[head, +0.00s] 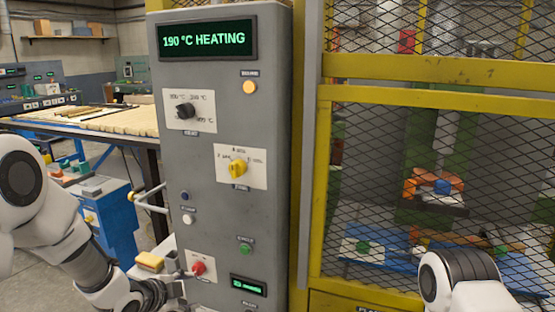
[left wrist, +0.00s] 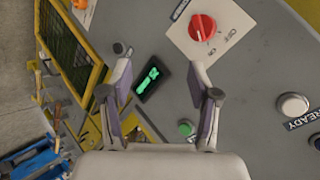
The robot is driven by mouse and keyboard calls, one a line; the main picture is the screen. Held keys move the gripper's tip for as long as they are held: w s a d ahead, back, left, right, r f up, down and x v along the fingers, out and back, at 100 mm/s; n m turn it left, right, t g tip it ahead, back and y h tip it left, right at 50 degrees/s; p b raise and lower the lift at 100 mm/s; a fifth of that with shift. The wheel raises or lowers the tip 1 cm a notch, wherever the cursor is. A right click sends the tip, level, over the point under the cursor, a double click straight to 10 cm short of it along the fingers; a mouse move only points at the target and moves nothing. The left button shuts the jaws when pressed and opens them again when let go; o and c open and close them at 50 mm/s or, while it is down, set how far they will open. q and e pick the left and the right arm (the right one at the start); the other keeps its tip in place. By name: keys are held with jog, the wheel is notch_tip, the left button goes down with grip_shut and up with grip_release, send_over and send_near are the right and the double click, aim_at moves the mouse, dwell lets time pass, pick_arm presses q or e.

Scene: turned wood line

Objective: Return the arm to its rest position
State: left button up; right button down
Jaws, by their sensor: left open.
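My left arm (head: 75,240) comes in from the left, bent downward. Its gripper (head: 172,280) is low, at the lower left of the grey control panel (head: 230,120), near the red knob (head: 201,267). In the left wrist view the gripper (left wrist: 162,68) is open, with nothing between its two fingers. The red knob (left wrist: 202,28) is beyond the right finger and apart from it. The small green display (left wrist: 147,80) shows between the fingers. A rounded part of my right arm (head: 462,280) shows at the lower right; its gripper is out of view.
The panel's screen (head: 208,39) reads "190 °C HEATING". A metal handle (head: 150,198) sticks out left of the panel. A yellow mesh cage (head: 420,95) fills the right side. A workbench (head: 100,118) and a blue cabinet (head: 110,222) stand at the left.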

pick_arm(q)
jog(key=s+f+n+g, duration=0.3)
jog(key=s+f, duration=0.7)
jog(key=f, duration=0.4)
jog(key=s+f+n+g+y, duration=0.1)
jog(key=s+f+n+g, duration=0.2)
jog(key=s+f, duration=0.5)
jog(key=s+f+n+g+y, duration=0.1)
jog(key=s+f+n+g, duration=0.2)
jog(key=s, duration=0.8)
jog(key=s+a+n+y, duration=0.2)
jog(key=s+a+n, duration=0.1)
jog(key=s+n, duration=0.4)
jog(key=shift+s+a+n+g, duration=0.3)
jog(key=shift+s+a+n, duration=0.1)
jog(key=shift+s, duration=0.2)
